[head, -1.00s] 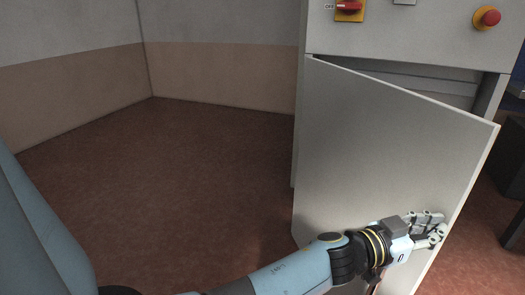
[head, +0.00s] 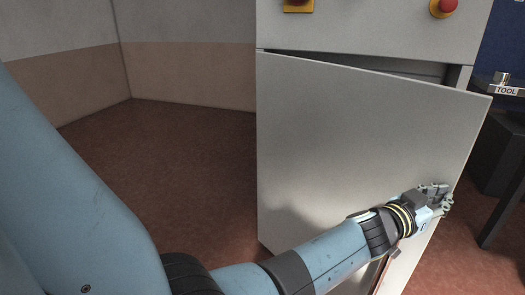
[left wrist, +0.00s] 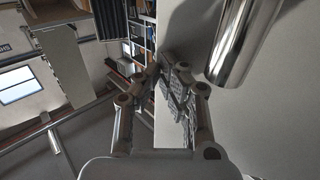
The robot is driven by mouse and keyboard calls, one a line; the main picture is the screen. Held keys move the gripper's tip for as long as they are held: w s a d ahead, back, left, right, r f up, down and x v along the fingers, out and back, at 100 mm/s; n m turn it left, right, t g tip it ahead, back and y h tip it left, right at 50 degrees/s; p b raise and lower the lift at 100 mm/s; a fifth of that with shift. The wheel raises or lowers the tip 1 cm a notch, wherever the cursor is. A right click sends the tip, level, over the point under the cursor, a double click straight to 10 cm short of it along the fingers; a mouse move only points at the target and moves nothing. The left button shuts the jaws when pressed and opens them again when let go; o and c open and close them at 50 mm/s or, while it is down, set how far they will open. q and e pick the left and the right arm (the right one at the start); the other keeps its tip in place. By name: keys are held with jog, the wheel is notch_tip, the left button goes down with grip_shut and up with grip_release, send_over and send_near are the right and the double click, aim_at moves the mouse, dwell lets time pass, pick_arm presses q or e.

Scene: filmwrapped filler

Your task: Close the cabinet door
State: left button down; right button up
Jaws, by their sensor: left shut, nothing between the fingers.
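The grey cabinet door (head: 350,150) is hinged at its left side and stands partly open, with a dark gap (head: 400,68) along its top. My left gripper (head: 446,196) is shut and empty, at the outer face of the door near its free right edge. In the left wrist view the shut fingers (left wrist: 175,80) lie beside the pale door panel (left wrist: 270,110), and a shiny metal bar handle (left wrist: 240,45) shows near them. I cannot tell whether the fingers touch the panel. My right gripper is not in view.
The upper cabinet front (head: 365,25) carries a red button (head: 443,8) on a yellow base. A dark stand (head: 498,150) and a box marked TOOL (head: 503,88) are at the right. The reddish floor (head: 180,170) to the left is clear.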

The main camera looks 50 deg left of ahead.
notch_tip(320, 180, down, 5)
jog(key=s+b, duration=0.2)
jog(key=b, duration=0.2)
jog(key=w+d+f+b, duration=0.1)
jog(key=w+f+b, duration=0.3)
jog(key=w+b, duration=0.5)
pick_arm(q)
jog(key=w+a+n+y+b, duration=0.1)
jog(key=w+b, duration=0.4)
jog(key=w, duration=0.7)
jog(key=w+a+n+y+b, duration=0.2)
jog(key=w+b, duration=0.4)
jog(key=w, duration=0.7)
jog(key=shift+w+a+t+y, duration=0.15)
jog(key=shift+a+t+y, duration=0.15)
jog(key=shift+a+y, duration=0.55)
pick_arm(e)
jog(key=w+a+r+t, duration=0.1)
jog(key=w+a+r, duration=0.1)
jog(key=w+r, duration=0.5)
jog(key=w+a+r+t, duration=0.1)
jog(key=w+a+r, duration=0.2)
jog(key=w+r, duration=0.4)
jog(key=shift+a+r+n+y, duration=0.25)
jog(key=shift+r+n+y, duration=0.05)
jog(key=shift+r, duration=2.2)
pick_arm(q)
jog(key=shift+d, duration=0.15)
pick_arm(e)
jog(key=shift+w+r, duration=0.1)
